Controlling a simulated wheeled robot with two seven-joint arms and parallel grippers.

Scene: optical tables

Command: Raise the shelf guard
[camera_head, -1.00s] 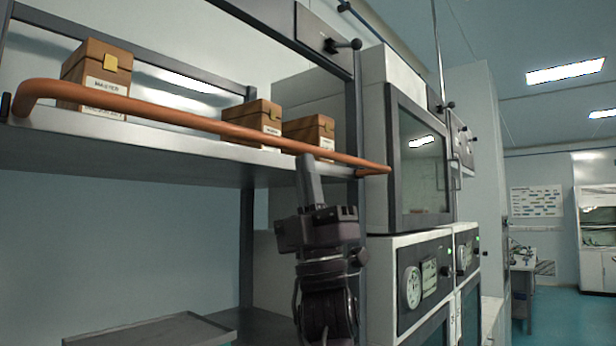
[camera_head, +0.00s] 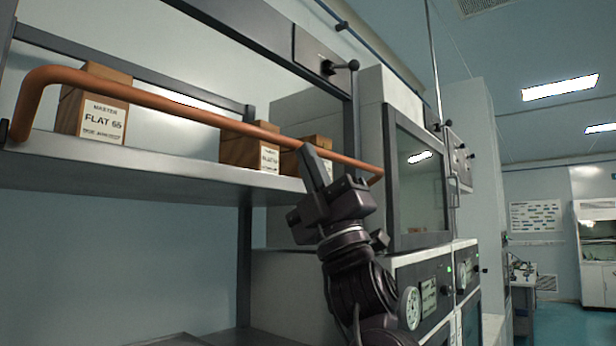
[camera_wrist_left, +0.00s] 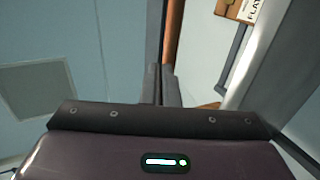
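The shelf guard is an orange tubular bar (camera_head: 215,117) along the shelf's front. It stands above the shelf edge (camera_head: 160,165), with its bent left end coming down to the shelf's left side and its right end near the right post. My left gripper (camera_head: 313,160) reaches up from below at the right part of the bar, its fingertips overlapping the bar's lower edge. In the left wrist view, the fingers (camera_wrist_left: 161,85) look shut together, and the guard (camera_wrist_left: 173,30) shows just beyond their tips. Exact contact is hard to see. My right gripper is not in view.
Brown boxes stand on the shelf behind the guard: a labelled one (camera_head: 92,112) at left, another (camera_head: 248,150) near the middle and a third (camera_head: 302,160) partly behind my gripper. A glass-doored cabinet (camera_head: 420,185) stands close to the right.

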